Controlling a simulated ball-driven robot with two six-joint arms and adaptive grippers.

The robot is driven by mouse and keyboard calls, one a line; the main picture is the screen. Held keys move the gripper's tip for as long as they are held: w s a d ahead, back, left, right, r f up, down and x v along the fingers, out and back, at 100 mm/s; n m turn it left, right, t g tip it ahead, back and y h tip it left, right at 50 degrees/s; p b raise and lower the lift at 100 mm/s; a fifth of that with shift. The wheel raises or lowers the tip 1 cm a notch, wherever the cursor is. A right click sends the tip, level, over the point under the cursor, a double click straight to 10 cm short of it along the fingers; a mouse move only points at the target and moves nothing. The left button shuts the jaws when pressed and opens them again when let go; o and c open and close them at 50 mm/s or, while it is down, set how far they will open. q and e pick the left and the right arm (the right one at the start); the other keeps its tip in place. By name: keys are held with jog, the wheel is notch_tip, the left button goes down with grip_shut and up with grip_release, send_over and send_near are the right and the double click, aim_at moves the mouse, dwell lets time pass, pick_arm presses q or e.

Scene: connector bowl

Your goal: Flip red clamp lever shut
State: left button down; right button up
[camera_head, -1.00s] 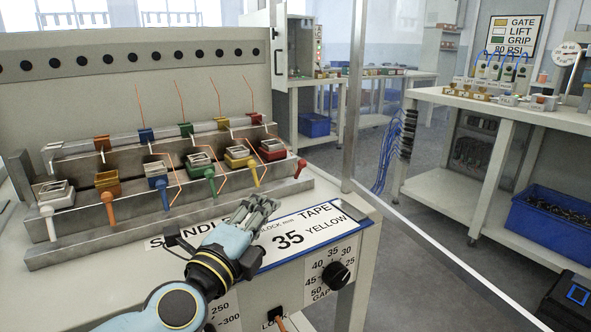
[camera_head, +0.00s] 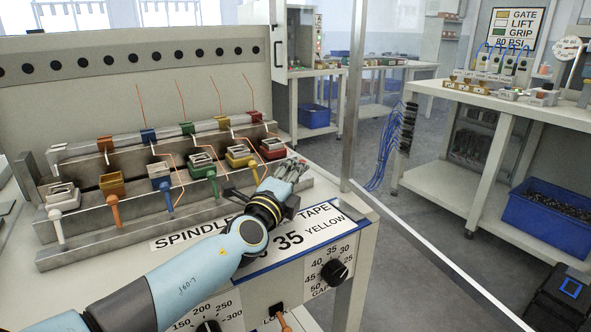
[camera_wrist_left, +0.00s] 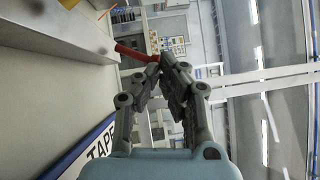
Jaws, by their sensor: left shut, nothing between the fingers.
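The red clamp (camera_head: 272,149) is the rightmost in the row on the metal fixture. Its red lever (camera_wrist_left: 132,53) shows in the left wrist view as a red bar, its end close to my left fingertips; I cannot tell whether they touch. In the head view my left gripper hides most of that lever. My left gripper (camera_head: 293,168) is in front of the red clamp, fingers together and empty. It also shows in the left wrist view (camera_wrist_left: 168,62). My right gripper is in neither view.
White, orange (camera_head: 114,205), blue, green and yellow (camera_head: 243,157) clamps with hanging levers stand to the left. Below lie the labelled panel (camera_head: 318,225) and a black knob (camera_head: 334,271). Right of the glass edge is open floor, then a bench with a blue bin (camera_head: 548,222).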

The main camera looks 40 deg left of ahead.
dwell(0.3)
pick_arm(q)
jog(key=shift+w+a+r+p, duration=0.1)
jog(key=shift+r+p, duration=0.15)
jog(key=shift+p, duration=0.35)
jog(key=shift+w+a+r+n+g+p, duration=0.15)
jog(key=shift+r+n+g+p, duration=0.15)
jog(key=shift+p, duration=0.35)
jog(key=shift+s+a+r+n+g+p, duration=0.1)
jog(key=shift+n+g+p, duration=0.1)
jog(key=shift+n+p, duration=0.3)
jog(key=shift+w+a+r+n+g+h+p, duration=0.25)
jog(key=shift+a+n+g+p, duration=0.45)
jog(key=shift+p, duration=1.3)
jog(key=shift+w+a+r+n+g+h+p, duration=0.2)
jog(key=shift+a+n+g+p, duration=0.5)
jog(key=shift+p, duration=1.3)
jog(key=shift+w+d+f, duration=0.1)
jog(key=shift+w, duration=0.05)
jog(key=shift+a, duration=0.25)
jog(key=shift+p, duration=0.3)
